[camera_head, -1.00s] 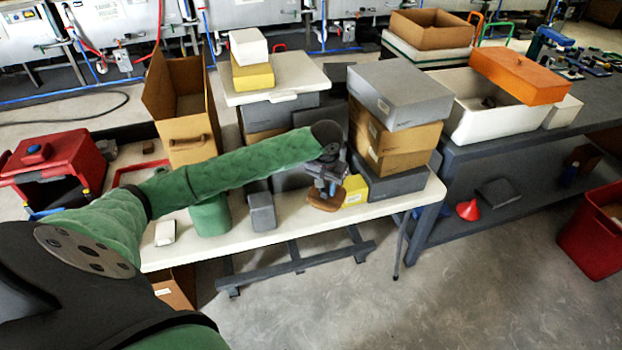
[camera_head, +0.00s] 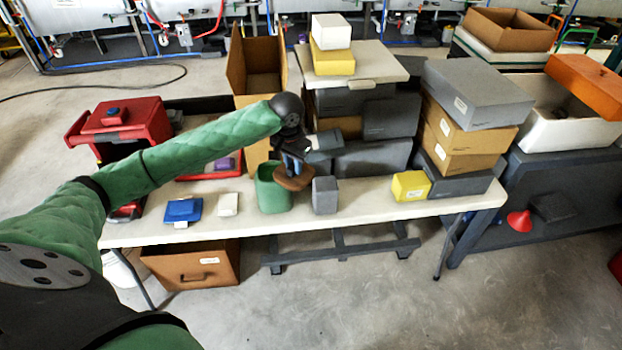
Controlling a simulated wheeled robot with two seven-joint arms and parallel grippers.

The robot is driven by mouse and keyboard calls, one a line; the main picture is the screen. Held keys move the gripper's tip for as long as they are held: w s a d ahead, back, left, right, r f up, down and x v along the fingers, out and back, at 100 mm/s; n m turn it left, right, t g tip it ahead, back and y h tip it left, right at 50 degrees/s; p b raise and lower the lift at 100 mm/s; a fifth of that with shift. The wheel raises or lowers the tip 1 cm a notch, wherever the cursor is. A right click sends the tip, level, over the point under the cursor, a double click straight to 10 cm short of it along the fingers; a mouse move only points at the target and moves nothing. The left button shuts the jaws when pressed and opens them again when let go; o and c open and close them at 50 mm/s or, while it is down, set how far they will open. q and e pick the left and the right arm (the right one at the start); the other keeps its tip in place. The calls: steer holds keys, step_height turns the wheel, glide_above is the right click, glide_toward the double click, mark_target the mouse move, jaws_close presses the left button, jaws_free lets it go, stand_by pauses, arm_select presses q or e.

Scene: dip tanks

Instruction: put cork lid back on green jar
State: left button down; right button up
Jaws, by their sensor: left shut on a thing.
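The green jar (camera_head: 271,198) stands on the white table with its mouth open and its dark inside partly showing. My left gripper (camera_head: 294,170) points down and is shut on the brown cork lid (camera_head: 293,184). The lid is slightly tilted and overlaps the right side of the jar's mouth in the head view. I cannot tell whether the lid touches the rim. My right gripper is not in view.
A small grey box (camera_head: 325,195) stands just right of the jar. A white block (camera_head: 228,205) and a blue item (camera_head: 183,211) lie to its left. A yellow box (camera_head: 411,186) and stacked boxes (camera_head: 462,130) stand to the right. The table (camera_head: 372,207) is clear between the grey and yellow boxes.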

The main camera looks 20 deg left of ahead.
arm_select(q)
steer(key=w+a+r+m+g+h+p, duration=0.15)
steer(key=w+a+m, duration=0.25)
steer(key=a+m, duration=0.9)
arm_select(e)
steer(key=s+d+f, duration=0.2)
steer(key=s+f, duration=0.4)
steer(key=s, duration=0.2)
arm_select(q)
step_height(320, 180, down, 6)
steer(key=d+m+b, duration=0.2)
steer(key=b, duration=0.2)
steer(key=shift+w+d, duration=0.2)
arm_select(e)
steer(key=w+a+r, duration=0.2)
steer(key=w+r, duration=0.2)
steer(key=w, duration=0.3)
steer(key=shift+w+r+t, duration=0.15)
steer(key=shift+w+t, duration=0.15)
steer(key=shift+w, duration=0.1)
arm_select(q)
steer(key=shift+t, duration=0.25)
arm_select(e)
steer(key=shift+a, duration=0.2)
